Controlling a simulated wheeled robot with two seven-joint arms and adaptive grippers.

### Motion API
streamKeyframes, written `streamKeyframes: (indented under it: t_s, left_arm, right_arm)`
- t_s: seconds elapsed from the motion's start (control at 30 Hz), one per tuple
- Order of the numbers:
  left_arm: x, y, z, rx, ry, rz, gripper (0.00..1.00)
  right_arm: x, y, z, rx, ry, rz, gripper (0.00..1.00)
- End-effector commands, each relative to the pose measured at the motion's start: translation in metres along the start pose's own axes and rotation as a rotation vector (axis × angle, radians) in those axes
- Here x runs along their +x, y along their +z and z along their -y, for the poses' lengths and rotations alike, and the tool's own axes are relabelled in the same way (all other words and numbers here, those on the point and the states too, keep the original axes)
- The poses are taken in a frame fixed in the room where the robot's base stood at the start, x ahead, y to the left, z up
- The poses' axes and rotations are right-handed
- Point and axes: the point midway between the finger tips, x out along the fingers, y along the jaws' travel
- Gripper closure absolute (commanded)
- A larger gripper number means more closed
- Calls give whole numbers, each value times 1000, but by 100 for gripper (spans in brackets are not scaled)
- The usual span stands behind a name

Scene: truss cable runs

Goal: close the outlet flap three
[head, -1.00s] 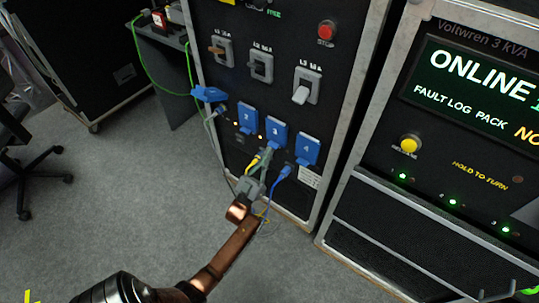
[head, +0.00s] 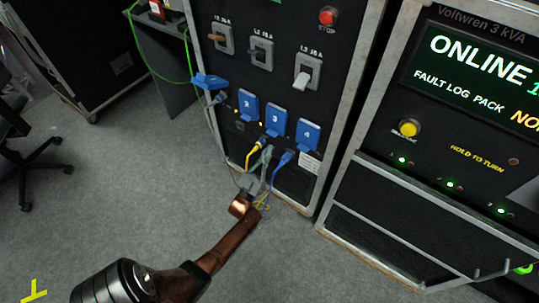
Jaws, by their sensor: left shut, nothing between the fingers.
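Outlet flap three (head: 275,122) is a blue cover marked 3 on the lower part of the black power panel. Its numbered face shows and it looks down against the panel, much like flap two (head: 247,106) and flap four (head: 307,135). Flap one (head: 209,81) sticks out from the panel at the left. My left gripper (head: 266,152) is shut and empty, just below flap three, with a small gap seen between them. It partly hides the panel and cables there. My right gripper is not in view.
A yellow plug (head: 258,147) and a blue plug (head: 285,158) with hanging cables are close on either side of my fingers. Breaker switches (head: 262,49) and a red stop button (head: 328,16) are above. A Voltwren unit (head: 400,180) stands at the right.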

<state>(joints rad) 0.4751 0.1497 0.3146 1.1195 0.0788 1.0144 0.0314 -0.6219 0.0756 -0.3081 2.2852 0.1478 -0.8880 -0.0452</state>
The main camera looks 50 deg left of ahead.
Motion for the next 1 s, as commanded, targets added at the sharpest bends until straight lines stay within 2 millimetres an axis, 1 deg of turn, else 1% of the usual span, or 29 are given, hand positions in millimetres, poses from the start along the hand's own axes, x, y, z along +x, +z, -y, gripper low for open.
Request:
streamKeyframes:
  t_s: [0.03, 0.2, 0.3, 0.37, 0.47, 0.57, 0.6, 0.7, 0.8, 0.9, 1.0]
  left_arm:
    - [-3, 11, 0, 1, 1, 3, 100]
    - [-11, 29, 0, 1, 1, 3, 100]
    - [-13, 34, 1, 1, 0, 1, 100]
    - [-14, 31, 3, 5, 1, -3, 100]
    - [-22, 10, 8, 21, 8, -21, 100]
    - [-36, -25, 11, 35, 17, -44, 100]
    - [-44, -39, 10, 36, 18, -51, 100]
    - [-65, -68, 7, 28, 16, -55, 100]
    - [-83, -86, 4, 16, 8, -46, 100]
    - [-95, -95, 1, 6, 1, -36, 100]
    - [-96, -97, 1, 2, -3, -33, 100]
  right_arm:
    - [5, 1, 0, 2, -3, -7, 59]
    - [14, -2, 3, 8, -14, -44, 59]
    - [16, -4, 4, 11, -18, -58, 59]
    - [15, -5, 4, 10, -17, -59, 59]
    - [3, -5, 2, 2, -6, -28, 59]
    - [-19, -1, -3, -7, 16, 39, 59]
    - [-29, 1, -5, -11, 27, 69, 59]
    - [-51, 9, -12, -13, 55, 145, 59]
    - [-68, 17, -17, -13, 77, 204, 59]
    - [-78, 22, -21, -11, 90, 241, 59]
    - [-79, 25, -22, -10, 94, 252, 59]
